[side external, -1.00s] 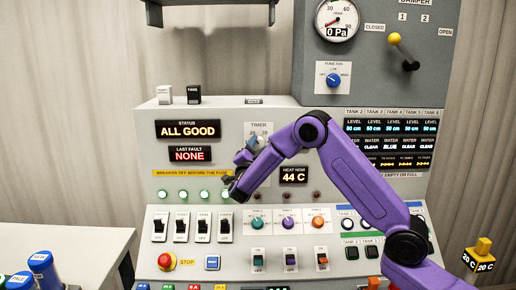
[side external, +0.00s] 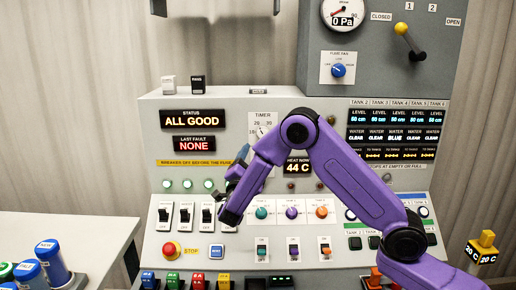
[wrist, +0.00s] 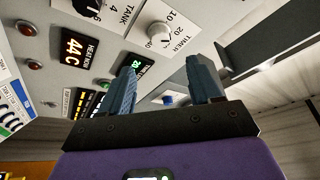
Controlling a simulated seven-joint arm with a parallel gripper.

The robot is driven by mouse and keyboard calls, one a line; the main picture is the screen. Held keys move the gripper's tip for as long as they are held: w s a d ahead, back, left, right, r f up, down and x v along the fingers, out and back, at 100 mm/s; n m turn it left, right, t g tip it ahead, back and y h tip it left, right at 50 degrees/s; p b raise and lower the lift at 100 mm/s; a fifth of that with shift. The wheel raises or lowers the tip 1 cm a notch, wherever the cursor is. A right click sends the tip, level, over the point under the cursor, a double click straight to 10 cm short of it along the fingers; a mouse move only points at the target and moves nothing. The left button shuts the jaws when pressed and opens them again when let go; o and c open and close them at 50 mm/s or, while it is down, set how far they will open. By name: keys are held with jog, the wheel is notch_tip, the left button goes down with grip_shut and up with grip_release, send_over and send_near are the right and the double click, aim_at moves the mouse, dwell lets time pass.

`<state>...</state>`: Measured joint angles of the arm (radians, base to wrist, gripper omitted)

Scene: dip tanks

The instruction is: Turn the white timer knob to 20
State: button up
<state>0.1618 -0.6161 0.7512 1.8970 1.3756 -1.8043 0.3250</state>
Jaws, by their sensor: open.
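The white timer knob (wrist: 158,34) sits on a white dial plate with the word TIMER and the numbers 10, 20 and 40 legible in the wrist view. The TIMER plate (side external: 260,122) also shows in the side view, partly behind my arm. I cannot tell the exact number the knob points to. My gripper (wrist: 163,78) is open and empty, its two blue fingers apart, with the knob beyond the tips and roughly between them. In the side view my gripper (side external: 236,172) is below and left of the plate, apart from the knob, its fingers partly hidden.
A HEAT NOW display (wrist: 74,47) reading 44 C and a black TANK knob (wrist: 88,8) are near the timer. Breaker switches (side external: 186,214) and small coloured knobs (side external: 292,211) line the sloped panel below. Blue-capped cylinders (side external: 48,258) stand on the left table.

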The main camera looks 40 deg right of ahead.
jog(key=v, duration=0.6)
jog(key=shift+s+a, duration=0.2)
jog(key=shift+a, duration=0.05)
jog(key=shift+f, duration=0.1)
